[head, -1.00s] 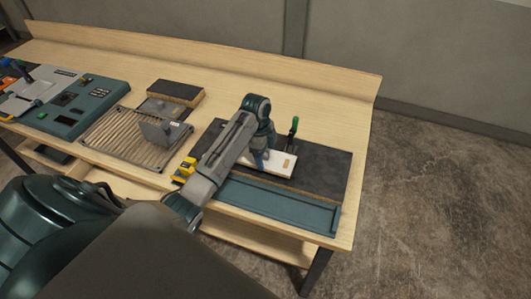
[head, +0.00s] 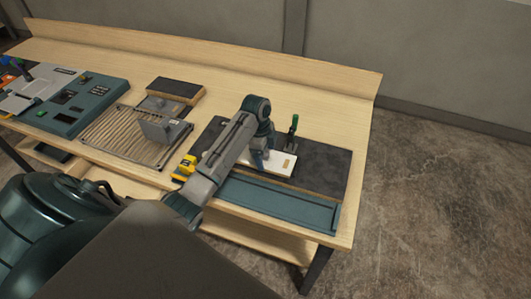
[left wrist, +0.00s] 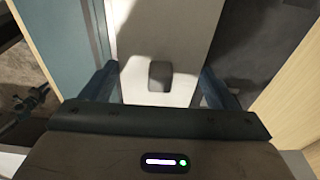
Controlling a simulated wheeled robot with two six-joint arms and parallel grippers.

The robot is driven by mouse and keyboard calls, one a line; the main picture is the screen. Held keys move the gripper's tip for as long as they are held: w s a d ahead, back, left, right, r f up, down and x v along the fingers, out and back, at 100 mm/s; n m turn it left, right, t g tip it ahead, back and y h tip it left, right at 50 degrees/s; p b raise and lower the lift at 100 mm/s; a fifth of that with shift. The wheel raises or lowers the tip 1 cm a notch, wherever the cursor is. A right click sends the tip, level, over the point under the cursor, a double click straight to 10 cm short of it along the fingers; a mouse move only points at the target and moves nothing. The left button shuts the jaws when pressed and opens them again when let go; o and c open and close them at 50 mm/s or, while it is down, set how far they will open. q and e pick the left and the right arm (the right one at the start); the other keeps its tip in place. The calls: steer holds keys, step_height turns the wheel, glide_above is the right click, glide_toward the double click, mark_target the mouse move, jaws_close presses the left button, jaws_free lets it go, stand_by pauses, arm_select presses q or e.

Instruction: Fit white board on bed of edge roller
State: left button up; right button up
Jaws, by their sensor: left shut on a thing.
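The white board (head: 284,168) is a flat white plate with a small tan spot. It lies at or just above a dark mat on the right part of the bench; I cannot tell if it touches. My left gripper (head: 261,160) reaches down over its left part and is shut on it. In the left wrist view the board (left wrist: 165,30) runs between the two fingers (left wrist: 158,88), with a dark square spot near them. My right gripper is out of view.
The dark mat (head: 325,168) carries a green-handled clamp (head: 293,132) close behind the board. A teal tray (head: 280,203) runs along the front edge. A yellow part (head: 185,168) sits beside my forearm. A teal console (head: 75,105) and dark-topped block (head: 175,91) stand left. The bench back is clear.

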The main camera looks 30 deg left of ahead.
arm_select(q)
steer(key=shift+f, duration=0.3)
stand_by(0.5)
steer(key=o, duration=1)
steer(key=shift+o, duration=0.2)
steer(key=r, duration=0.1)
steer(key=r+b, duration=0.1)
steer(key=r, duration=0.1)
steer(key=r+b, duration=0.1)
steer(key=shift+a+r, duration=0.2)
steer(key=shift+a, duration=0.15)
steer(key=r, duration=0.4)
steer(key=shift+s+a, duration=0.1)
steer(key=shift+a, duration=0.15)
step_height(320, 180, up, 2)
steer(key=shift+s+a+r+p, duration=0.15)
steer(key=shift+p, duration=1.05)
